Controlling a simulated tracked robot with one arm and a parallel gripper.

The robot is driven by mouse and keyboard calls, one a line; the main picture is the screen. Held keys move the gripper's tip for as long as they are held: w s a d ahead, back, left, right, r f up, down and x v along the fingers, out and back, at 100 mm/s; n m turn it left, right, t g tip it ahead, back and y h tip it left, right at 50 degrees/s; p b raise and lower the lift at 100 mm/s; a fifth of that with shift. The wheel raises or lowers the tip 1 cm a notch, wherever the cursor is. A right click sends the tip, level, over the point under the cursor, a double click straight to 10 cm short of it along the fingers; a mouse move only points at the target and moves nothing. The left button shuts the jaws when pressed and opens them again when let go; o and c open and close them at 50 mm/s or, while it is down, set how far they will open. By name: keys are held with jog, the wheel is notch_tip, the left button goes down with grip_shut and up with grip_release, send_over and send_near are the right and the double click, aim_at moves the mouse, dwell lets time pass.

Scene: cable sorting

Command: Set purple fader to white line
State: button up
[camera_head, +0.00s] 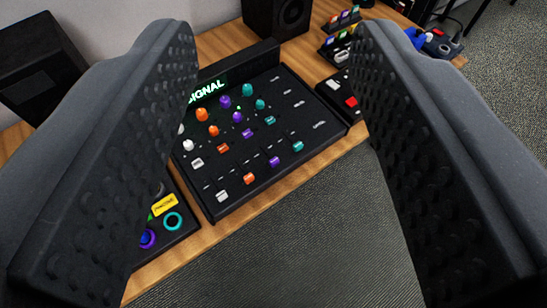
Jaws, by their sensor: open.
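The black mixer panel (322,157) with a lit green "SIGNAL" display lies on the wooden desk in the middle of the head view. A purple fader cap (274,161) sits in its front row, between an orange cap (249,179) and a teal cap (298,146). Another purple piece (248,133) is in the row behind it, with purple knobs (225,102) further back. Small pale marks show on the panel, but I cannot tell which one is the white line. My gripper (272,32) is open and empty, its fingers framing the panel, apart from the purple fader.
A button box (165,204) with a yellow label is at lower left, partly behind my left finger. A black box with red and white buttons (351,101) is at right. Speakers (278,15) stand behind. Grey carpet lies beyond the desk's front edge.

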jog(key=w+d+f+n+g+p, duration=0.1)
jog(key=w+d+f+g+p, duration=0.2)
jog(key=w, duration=0.6)
jog(key=n+g+p, duration=0.6)
jog(key=g+p, duration=0.2)
jog(key=g, duration=0.4)
send_over(274, 160)
notch_tip(274, 160, down, 34)
notch_tip(274, 160, down, 14)
jog(key=shift+s+r+b, duration=0.1)
jog(key=shift+r+b, duration=0.15)
jog(key=shift+b, duration=0.6)
jog(key=shift+c, duration=0.3)
grip_shut()
